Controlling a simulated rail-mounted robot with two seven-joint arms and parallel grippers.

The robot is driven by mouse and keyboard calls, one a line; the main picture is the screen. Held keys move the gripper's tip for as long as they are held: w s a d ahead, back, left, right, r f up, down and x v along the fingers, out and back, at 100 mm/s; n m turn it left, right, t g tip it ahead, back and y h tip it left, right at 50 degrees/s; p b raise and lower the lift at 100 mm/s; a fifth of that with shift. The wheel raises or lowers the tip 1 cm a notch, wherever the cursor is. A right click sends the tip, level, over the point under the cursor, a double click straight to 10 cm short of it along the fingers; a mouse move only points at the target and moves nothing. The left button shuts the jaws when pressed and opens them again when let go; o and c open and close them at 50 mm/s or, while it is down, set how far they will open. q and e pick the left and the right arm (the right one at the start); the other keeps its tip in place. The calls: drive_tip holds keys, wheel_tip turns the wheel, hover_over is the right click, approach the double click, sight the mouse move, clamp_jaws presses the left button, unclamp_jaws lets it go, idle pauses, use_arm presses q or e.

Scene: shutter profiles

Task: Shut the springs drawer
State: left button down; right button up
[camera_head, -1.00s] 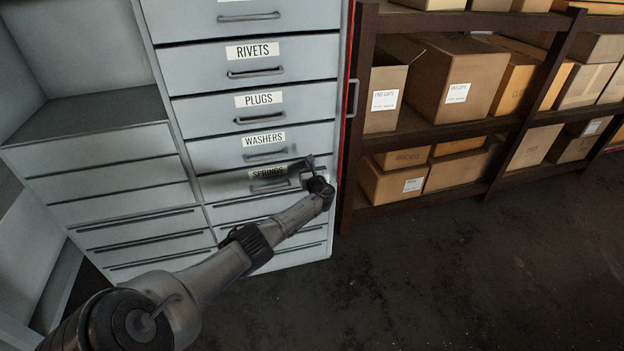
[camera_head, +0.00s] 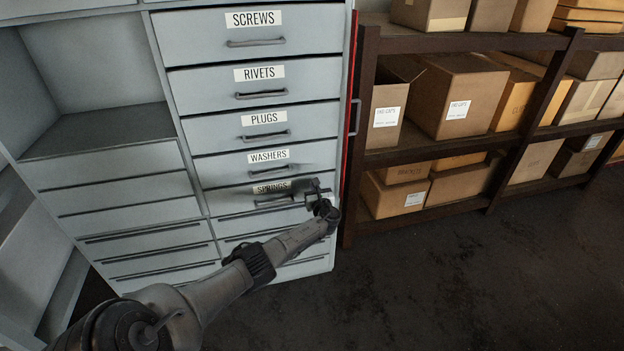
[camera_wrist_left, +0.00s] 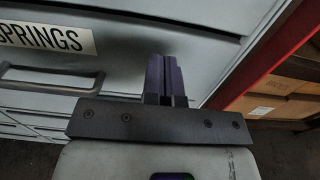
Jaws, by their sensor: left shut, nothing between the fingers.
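The springs drawer (camera_head: 240,198) is a grey drawer front below the washers drawer, with a white SPRINGS label and a bar handle. In the head view it looks about level with the drawers above, and I cannot tell if a small gap is left. My left gripper (camera_head: 318,186) is at the right part of this drawer front, shut and empty. In the left wrist view the shut fingers (camera_wrist_left: 165,76) point at the drawer front (camera_wrist_left: 125,75), right of its handle (camera_wrist_left: 50,80) and label (camera_wrist_left: 45,38). I cannot tell whether they touch it. My right gripper is not in view.
Above are the washers (camera_head: 215,170), plugs (camera_head: 210,128), rivets (camera_head: 200,88) and screws (camera_head: 190,40) drawers. A red strip (camera_head: 349,120) edges the cabinet on the right. A dark shelf with cardboard boxes (camera_head: 468,100) stands beyond it. The floor at the right is clear.

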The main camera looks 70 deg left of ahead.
use_arm(q)
drive_tip(key=s+d+p, duration=0.1)
drive_tip(key=d+p, duration=0.3)
drive_tip(key=d, duration=0.6)
drive_tip(key=shift+s+d+p, duration=0.3)
drive_tip(key=shift+s+p, duration=0.05)
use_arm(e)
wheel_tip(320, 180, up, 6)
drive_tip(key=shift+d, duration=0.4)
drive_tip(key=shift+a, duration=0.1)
